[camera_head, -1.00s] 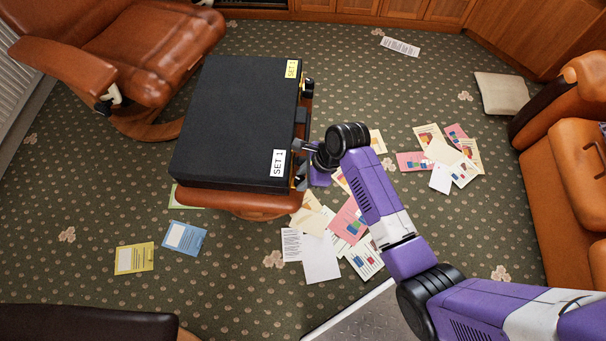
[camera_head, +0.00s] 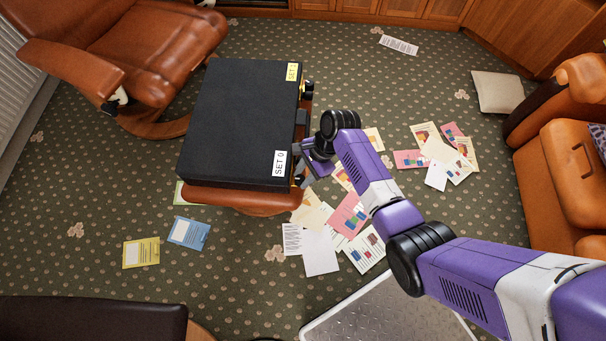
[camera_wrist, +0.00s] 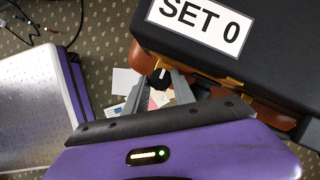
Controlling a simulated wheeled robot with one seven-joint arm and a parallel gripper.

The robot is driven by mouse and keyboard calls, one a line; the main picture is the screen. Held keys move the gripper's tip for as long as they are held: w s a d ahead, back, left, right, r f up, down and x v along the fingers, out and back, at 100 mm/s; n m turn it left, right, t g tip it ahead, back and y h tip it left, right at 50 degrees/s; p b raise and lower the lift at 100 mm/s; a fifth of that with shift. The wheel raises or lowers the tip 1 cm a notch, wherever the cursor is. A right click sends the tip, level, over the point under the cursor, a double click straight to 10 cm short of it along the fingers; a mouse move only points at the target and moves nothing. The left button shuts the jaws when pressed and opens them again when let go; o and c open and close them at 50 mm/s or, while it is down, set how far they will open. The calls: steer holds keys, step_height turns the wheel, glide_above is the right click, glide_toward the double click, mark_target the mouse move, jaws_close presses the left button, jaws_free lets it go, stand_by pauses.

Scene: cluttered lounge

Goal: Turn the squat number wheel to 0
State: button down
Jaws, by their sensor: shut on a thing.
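A flat black case (camera_head: 240,120) lies on a brown leather stool (camera_head: 245,203). A white label (camera_head: 280,163) at its near right corner reads "SET 0"; this label (camera_wrist: 200,22) also shows large in the wrist view. My gripper (camera_head: 303,165) is at the case's right side beside that label. In the wrist view my gripper (camera_wrist: 163,80) is shut on a small dark wheel (camera_wrist: 160,79) with a pale mark, below the label. The fingers hide much of the wheel, and I cannot read its number. A second dark wheel (camera_head: 308,88) sits by the far yellow label.
Scattered papers (camera_head: 320,250) lie on the carpet right of the stool, below my arm. A brown armchair (camera_head: 150,50) stands at the back left. An orange sofa (camera_head: 555,180) stands at the right. Open carpet lies in front of the stool.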

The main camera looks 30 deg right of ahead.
steer(key=c, duration=1.3)
jaws_free()
steer(key=p+v, duration=0.2)
steer(key=v, duration=0.5)
steer(key=shift+d+r, duration=0.1)
steer(key=shift+r, duration=0.3)
steer(key=shift+w, duration=0.1)
